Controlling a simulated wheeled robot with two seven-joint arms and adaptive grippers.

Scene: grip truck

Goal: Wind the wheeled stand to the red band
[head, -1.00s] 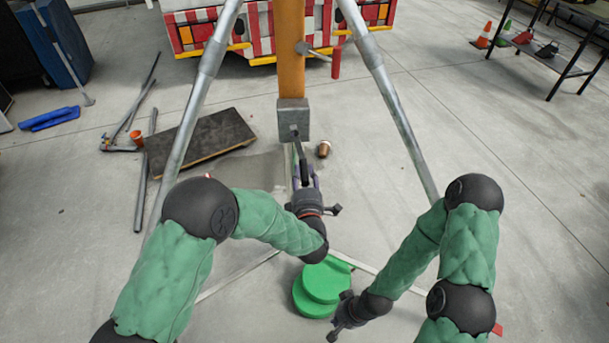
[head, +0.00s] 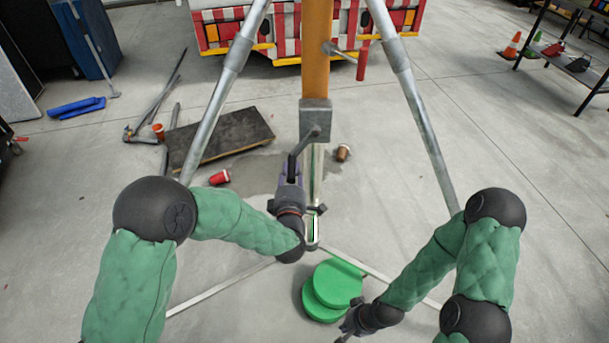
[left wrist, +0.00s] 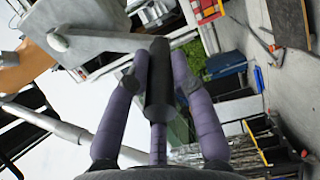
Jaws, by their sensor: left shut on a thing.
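The wheeled stand has an orange mast (head: 316,50) between grey splayed legs (head: 222,95). A grey winch box (head: 315,118) sits low on the mast. Its crank arm (head: 304,141) points down and left. My left gripper (head: 291,178) is shut on the dark crank handle, which shows between its purple fingers in the left wrist view (left wrist: 160,85). The grey box (left wrist: 95,22) and orange mast (left wrist: 28,65) also show there. My right gripper (head: 352,322) is low, near the bottom edge; its fingers are too unclear to read. I cannot make out a red band.
Green round weights (head: 333,288) lie on the floor between the legs. A dark board (head: 222,138), a red cup (head: 219,177) and a brown cup (head: 343,152) lie around the stand. A red-handled lever (head: 362,60) sticks out from the mast. A striped truck (head: 400,20) stands behind.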

